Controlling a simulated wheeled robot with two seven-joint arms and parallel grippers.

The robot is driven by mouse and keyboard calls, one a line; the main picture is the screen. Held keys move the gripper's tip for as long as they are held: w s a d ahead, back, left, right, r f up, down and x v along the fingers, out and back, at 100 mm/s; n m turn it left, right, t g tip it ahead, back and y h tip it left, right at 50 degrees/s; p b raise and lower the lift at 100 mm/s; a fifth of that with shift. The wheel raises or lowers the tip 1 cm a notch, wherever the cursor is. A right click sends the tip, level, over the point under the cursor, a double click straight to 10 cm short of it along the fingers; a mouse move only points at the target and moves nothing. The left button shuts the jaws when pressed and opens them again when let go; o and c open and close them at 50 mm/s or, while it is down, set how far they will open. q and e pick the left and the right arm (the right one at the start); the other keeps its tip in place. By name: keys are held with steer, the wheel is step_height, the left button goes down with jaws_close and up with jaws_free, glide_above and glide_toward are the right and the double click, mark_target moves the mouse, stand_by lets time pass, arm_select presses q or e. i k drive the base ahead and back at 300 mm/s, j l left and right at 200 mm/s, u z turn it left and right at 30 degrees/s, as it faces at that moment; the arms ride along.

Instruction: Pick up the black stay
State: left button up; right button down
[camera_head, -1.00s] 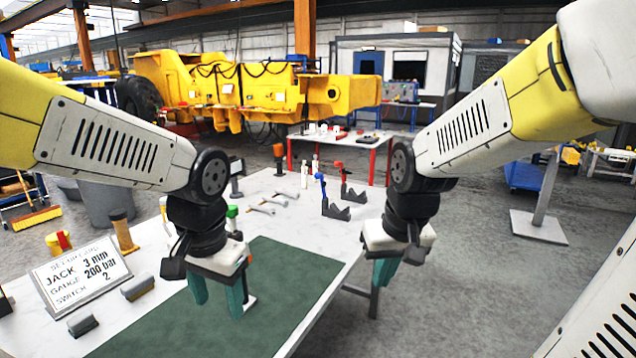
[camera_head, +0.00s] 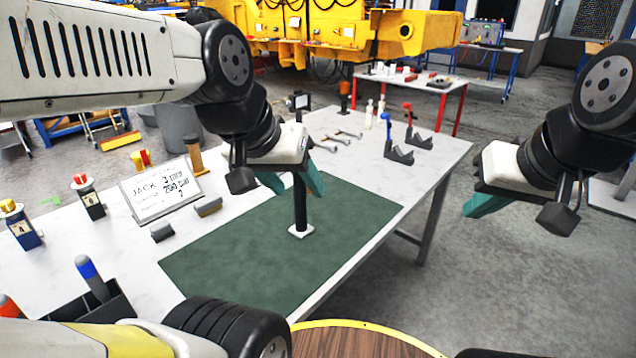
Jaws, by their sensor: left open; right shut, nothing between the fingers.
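The black stay (camera_head: 300,208) is a dark upright post on a small white square foot. It stands on the green mat (camera_head: 230,260) on the table. My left gripper (camera_head: 292,187) is open, with its teal fingers around the height of the post's top in the picture. One finger shows on each side of the post; I cannot tell whether either touches it. The gripper body hides the post's top end. My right gripper (camera_head: 488,203) is shut and empty, off the table's right side above the floor.
Two grey clamps lie left of the mat by a sign (camera_head: 160,190). Wrenches (camera_head: 340,136) and grey brackets with blue (camera_head: 397,152) and red (camera_head: 417,138) handles lie behind. A black holder (camera_head: 90,310) stands front left. Much of the mat is bare.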

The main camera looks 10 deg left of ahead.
mark_target(301, 229)
steer(key=i+l, duration=0.1)
steer(key=l, duration=0.35)
steer(key=i+l, duration=0.1)
steer(key=l, duration=0.4)
steer(key=i+l, duration=0.1)
steer(key=l, duration=0.35)
steer(key=l+u, duration=0.1)
steer(key=u, duration=0.3)
steer(key=l+u, duration=0.1)
steer(key=u, duration=0.3)
steer(key=l+u, duration=0.15)
steer(key=u, duration=0.2)
steer(key=l+u, duration=0.1)
steer(key=u, duration=0.3)
steer(key=i+l+u, duration=0.35)
steer(key=u, duration=0.2)
steer(key=i+l, duration=0.15)
steer(key=l+z, duration=0.05)
